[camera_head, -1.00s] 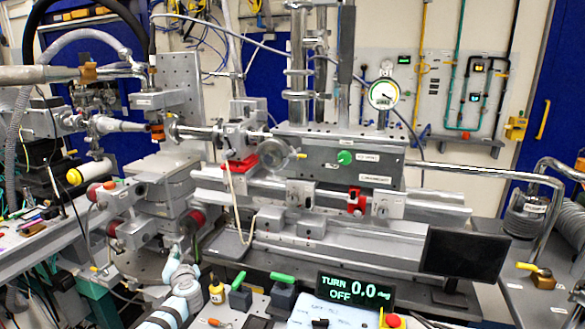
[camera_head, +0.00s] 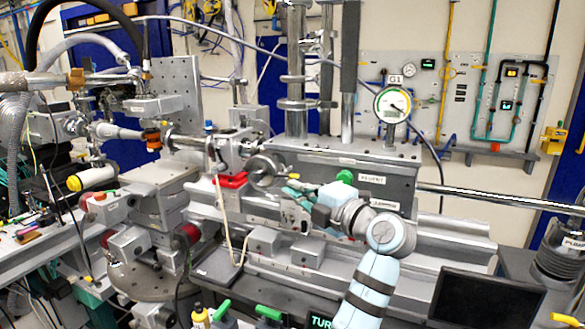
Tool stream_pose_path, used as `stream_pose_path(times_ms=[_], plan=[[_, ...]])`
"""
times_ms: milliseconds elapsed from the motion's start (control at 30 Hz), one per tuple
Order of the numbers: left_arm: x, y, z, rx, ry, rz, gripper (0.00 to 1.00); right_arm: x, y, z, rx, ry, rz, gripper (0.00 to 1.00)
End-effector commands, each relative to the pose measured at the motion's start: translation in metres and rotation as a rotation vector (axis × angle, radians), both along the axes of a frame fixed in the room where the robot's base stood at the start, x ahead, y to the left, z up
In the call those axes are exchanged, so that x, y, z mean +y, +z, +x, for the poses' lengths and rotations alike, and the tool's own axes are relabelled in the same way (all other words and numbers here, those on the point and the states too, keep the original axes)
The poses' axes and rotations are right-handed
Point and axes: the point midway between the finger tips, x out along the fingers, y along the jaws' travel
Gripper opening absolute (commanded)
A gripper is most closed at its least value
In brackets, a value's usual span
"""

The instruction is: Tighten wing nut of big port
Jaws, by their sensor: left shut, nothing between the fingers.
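The big port looks like the round metal flange (camera_head: 264,171) on the left end of the grey chamber (camera_head: 390,185). Its wing nut is too small to make out. My left gripper (camera_head: 290,190) is shut and empty, its fingertips just right of and slightly below the flange. I cannot tell whether they touch anything. My left arm comes up from the bottom centre and hides part of the chamber's front and the rail below. My right gripper is not in view.
A green knob (camera_head: 345,177) sits on the chamber front, close above my left wrist. A dark screen (camera_head: 485,298) is at the lower right. Green-handled items (camera_head: 269,312) stand at the bottom edge.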

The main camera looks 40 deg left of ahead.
Motion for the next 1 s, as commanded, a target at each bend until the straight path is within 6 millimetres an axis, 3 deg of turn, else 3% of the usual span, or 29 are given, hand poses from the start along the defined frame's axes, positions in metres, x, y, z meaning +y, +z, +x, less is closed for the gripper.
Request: stream_pose_path(times_ms=[167, 500, 700, 1000], plan=[[0.022, 0.003, 0.008, 0.004, -0.006, 0.004, 0.0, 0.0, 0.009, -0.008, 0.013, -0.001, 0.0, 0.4], [0.094, 0.003, 0.021, 0.009, -0.006, 0.005, 0.0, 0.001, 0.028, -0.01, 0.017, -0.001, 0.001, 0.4], [0.094, 0.001, 0.053, 0.01, -0.008, 0.002, 0.0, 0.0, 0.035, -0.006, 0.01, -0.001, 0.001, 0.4], [0.094, -0.001, 0.061, 0.009, -0.008, 0.003, 0.0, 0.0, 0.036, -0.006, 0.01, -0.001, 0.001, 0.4]])
